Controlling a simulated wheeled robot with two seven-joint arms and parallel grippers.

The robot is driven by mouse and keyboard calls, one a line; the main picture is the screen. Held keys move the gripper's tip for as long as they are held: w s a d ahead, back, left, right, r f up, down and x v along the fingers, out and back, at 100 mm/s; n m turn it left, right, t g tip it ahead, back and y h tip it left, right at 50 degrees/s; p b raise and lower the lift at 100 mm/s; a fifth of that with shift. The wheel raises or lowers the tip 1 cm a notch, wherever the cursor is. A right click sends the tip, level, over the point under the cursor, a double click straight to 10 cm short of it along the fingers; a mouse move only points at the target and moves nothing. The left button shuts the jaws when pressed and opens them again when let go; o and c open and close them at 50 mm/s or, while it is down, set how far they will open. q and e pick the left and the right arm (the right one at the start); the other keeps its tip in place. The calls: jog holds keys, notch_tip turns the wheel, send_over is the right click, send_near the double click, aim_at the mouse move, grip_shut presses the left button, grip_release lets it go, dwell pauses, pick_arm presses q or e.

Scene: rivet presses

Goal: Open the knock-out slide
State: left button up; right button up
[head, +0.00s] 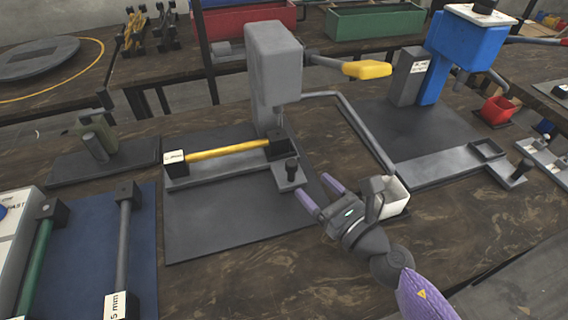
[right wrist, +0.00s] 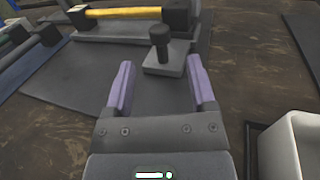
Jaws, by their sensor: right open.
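A small grey plate with an upright black knob (head: 291,169) sits at the right end of the grey press's fixture; I take it to be the knock-out slide. It also shows in the right wrist view (right wrist: 161,58), just ahead of the fingers. The grey press (head: 273,70) stands behind it, and a yellow bar with black ends (head: 225,150) lies along the fixture. My right gripper (head: 319,191) is open and empty, its purple fingers pointing toward the knob without touching it. In the right wrist view the knob is between and beyond the fingertips (right wrist: 160,75). My left gripper is not in view.
A white open box (head: 395,197) stands close beside my right gripper. A blue press (head: 466,50) with its own slide and knob (head: 520,172) is at the right. A blue mat with bars (head: 140,230) is at the left. The dark base plate's front is clear.

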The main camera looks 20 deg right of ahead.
aim_at(289, 160)
jog(key=p+x, duration=0.1)
jog(key=x, duration=0.8)
jog(key=shift+w+a+r, duration=0.1)
jog(key=shift+w+a, duration=0.05)
jog(key=shift+w, duration=0.15)
jog(key=shift+c, duration=0.3)
grip_shut()
dwell(0.6)
